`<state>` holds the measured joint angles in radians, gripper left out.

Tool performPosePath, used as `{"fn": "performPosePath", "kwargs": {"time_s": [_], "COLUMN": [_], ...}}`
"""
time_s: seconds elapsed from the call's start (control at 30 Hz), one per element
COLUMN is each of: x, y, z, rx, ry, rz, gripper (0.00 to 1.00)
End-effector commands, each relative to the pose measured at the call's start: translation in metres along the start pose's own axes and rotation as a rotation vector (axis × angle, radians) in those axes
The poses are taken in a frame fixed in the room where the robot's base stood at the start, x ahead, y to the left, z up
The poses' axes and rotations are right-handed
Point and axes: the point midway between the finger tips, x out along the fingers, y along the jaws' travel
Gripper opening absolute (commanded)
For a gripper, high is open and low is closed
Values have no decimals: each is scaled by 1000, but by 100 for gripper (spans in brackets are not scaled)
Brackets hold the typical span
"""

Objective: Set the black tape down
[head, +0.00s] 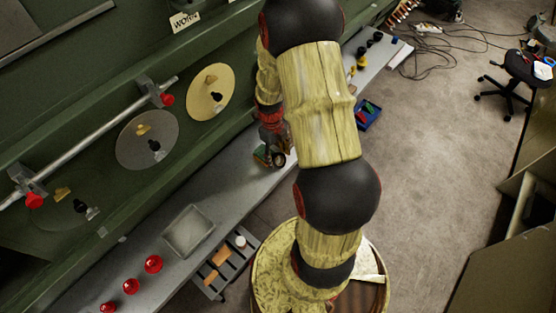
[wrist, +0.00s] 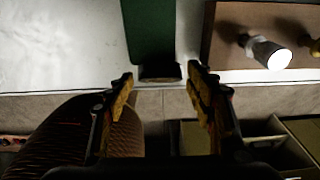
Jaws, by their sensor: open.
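My gripper (wrist: 162,88) is open, with its two yellowish fingers apart in the wrist view. In the head view it is at the end of my arm, over the grey workbench (head: 182,205), and looks small. A dark ring-like thing (head: 278,159) shows beside it at the bench edge; it may be the black tape, but I cannot tell for sure. In the wrist view a short dark block (wrist: 160,72) lies between and just beyond the fingertips, at the end of a green strip (wrist: 150,30). I cannot tell whether it touches the fingers.
Red knobs (head: 153,264) and a shallow grey tray (head: 188,231) are on the bench's near part. An open drawer (head: 228,265) projects below it. A blue bin (head: 368,115) stands farther along. In the wrist view a white-topped cylinder (wrist: 270,53) lies at the right.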

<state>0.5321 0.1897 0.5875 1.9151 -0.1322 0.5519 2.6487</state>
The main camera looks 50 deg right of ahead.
Motion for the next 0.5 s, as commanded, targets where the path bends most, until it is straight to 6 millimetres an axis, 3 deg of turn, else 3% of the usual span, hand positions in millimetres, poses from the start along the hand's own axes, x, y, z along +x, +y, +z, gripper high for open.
{"fn": "performPosePath", "kwargs": {"time_s": [0.2,0.5], "x": [26,29], "y": [0,0], "z": [1,1], "rx": [-1,-2], "ry": [0,-1], "rz": [1,1], "gripper": [55,53]}}
